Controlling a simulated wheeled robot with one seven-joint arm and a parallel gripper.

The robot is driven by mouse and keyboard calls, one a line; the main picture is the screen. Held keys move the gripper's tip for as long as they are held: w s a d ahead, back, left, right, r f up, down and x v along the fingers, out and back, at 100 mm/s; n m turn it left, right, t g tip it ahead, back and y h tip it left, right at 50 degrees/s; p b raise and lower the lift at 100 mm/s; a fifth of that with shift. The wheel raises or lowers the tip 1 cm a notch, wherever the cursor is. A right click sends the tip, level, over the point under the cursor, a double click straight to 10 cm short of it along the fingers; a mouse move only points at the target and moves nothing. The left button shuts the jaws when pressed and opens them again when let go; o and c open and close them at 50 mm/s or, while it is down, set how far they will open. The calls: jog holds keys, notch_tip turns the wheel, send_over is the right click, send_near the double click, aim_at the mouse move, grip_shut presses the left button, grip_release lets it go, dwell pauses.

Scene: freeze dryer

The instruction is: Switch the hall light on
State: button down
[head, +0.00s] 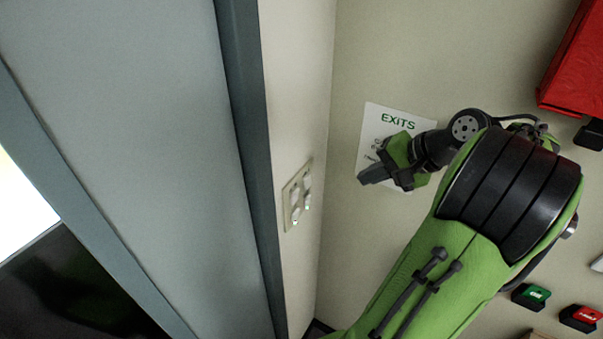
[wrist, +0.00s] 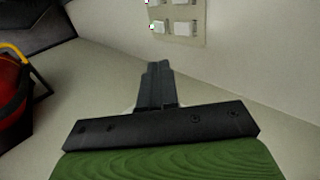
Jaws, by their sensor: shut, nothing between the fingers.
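A pale switch plate (head: 289,195) with several light-coloured rocker switches is on the narrow wall beside the door frame, in the head view. It also shows at the top of the wrist view (wrist: 196,39), cut off by the frame edge. Small glowing points show at some switches. No label is readable, so I cannot tell which switch is for the hall light. My gripper (head: 366,176) is to the right of the plate, in front of the exits sign, and its fingers point left towards the plate. In the wrist view the fingers (wrist: 157,72) are shut, empty and apart from the plate.
A white "EXITS" sign (head: 398,118) is on the wall behind my gripper. A red box (head: 580,62) is at the upper right. A green button (head: 533,293) and a red button (head: 585,316) are at the lower right. A grey door frame (head: 245,130) stands left of the plate.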

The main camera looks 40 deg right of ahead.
aim_at(308, 181)
jog(key=shift+s+a, duration=0.1)
jog(key=shift+a, duration=0.05)
jog(key=b+x, duration=0.1)
jog(key=x, duration=0.3)
jog(key=w+r+b+x, duration=0.1)
jog(key=x, duration=0.3)
jog(key=w+b+x, duration=0.1)
jog(key=x, duration=0.4)
jog(key=shift+a+r, duration=0.25)
jog(key=shift+r, duration=0.15)
jog(key=shift+w+t, duration=0.1)
jog(key=shift+t, duration=0.2)
